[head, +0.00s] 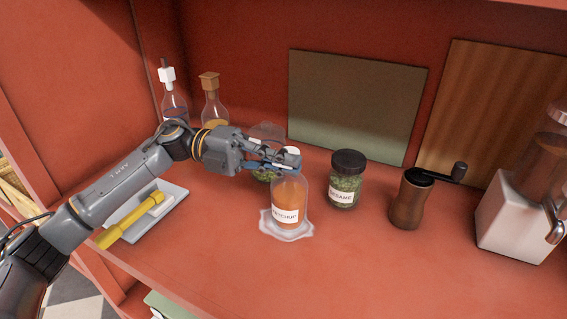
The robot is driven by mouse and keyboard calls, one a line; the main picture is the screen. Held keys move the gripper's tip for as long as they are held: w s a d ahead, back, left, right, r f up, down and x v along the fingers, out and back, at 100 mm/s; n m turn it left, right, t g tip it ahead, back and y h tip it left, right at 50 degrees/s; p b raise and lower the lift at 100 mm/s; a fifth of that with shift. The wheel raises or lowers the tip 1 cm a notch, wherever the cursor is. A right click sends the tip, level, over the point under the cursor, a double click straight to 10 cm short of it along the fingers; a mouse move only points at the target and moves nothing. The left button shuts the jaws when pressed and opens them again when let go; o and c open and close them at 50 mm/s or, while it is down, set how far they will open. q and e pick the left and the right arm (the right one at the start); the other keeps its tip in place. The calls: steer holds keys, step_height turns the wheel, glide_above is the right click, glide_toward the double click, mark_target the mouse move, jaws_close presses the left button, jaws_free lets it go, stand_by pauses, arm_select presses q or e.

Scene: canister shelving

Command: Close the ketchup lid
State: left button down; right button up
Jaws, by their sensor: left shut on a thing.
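The ketchup bottle (290,205) stands upright on the red shelf, on a clear scalloped saucer (269,229). It holds orange-red sauce and has a white label reading "KETCHUP". A small white piece, probably its lid (292,152), shows at the top just beyond my fingers. My left gripper (281,164) comes in from the left and is shut at the top of the bottle. The fingers hide the bottle's neck, so I cannot tell how far open the lid is. My right gripper is not in view.
A sesame jar (346,181) and a pepper mill (407,200) stand right of the ketchup; a white grinder (519,218) is far right. A glass jar (266,131) and two bottles stand behind my arm. A tray (171,202) with a yellow tool is left. The front shelf is clear.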

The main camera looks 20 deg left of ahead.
arm_select(q)
steer(key=shift+f, duration=0.1)
steer(key=c, duration=1.5)
jaws_free()
steer(key=a, duration=0.8)
steer(key=w+a, duration=0.1)
steer(key=a, duration=0.3)
steer(key=shift+w, duration=0.1)
